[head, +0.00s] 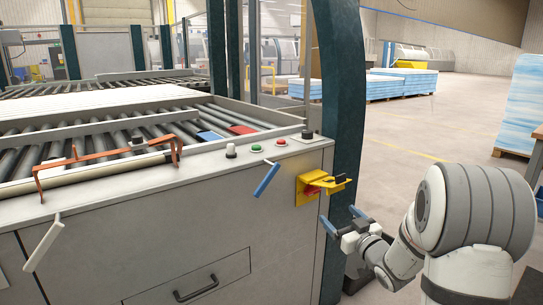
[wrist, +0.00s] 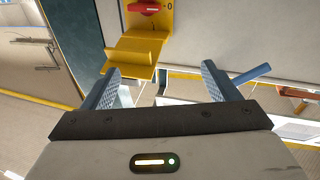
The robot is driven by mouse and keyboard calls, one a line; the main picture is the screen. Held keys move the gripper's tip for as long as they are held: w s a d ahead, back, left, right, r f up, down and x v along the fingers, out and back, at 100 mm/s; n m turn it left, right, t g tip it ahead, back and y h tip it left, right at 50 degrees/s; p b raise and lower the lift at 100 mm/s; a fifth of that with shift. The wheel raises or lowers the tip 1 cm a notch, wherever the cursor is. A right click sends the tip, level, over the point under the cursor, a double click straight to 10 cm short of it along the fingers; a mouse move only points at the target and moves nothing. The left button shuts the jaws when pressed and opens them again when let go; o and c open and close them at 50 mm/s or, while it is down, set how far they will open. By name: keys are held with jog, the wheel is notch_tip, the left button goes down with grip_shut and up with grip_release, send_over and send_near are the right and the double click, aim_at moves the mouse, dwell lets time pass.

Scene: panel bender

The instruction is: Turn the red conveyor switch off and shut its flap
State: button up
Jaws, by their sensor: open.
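The red switch (head: 313,188) sits on a yellow plate on the front of the grey machine cabinet, near its right corner. In the wrist view the red switch (wrist: 148,8) is at the top edge, partly cut off. Its handle lies crosswise, with a "0" mark beside its right end. The yellow flap (head: 338,184) stands open, sticking out from the plate; it also shows below the switch in the wrist view (wrist: 138,52). My gripper (head: 342,218) is open and empty, apart from the flap and a little below and right of it. The flap shows ahead of the fingers (wrist: 163,76).
A blue lever (head: 266,179) and a white lever (head: 44,243) jut from the cabinet front. Green and red buttons (head: 281,142) sit on its top ledge. A dark teal post (head: 342,100) stands right behind the switch. Open floor lies to the right.

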jog(key=s+d+r+m+g+h+p, duration=0.1)
jog(key=s+r+m+g+h+p, duration=0.3)
jog(key=s+r+g+h+p, duration=0.6)
jog(key=s+a+r+g+y+p, duration=0.1)
jog(key=s+r+p, duration=0.2)
jog(key=s, duration=0.5)
jog(key=s+a+r+m+g+p, duration=0.1)
jog(key=s+r+p, duration=0.3)
jog(key=s, duration=0.4)
jog(key=s+a+r+g+y+p, duration=0.1)
jog(key=s+a+r+g+p, duration=0.1)
jog(key=s+p, duration=0.4)
jog(key=shift+s+a+r+g+y, duration=0.35)
jog(key=shift+s+a+r, duration=0.35)
jog(key=shift+s+r, duration=0.3)
jog(key=shift+c, duration=0.5)
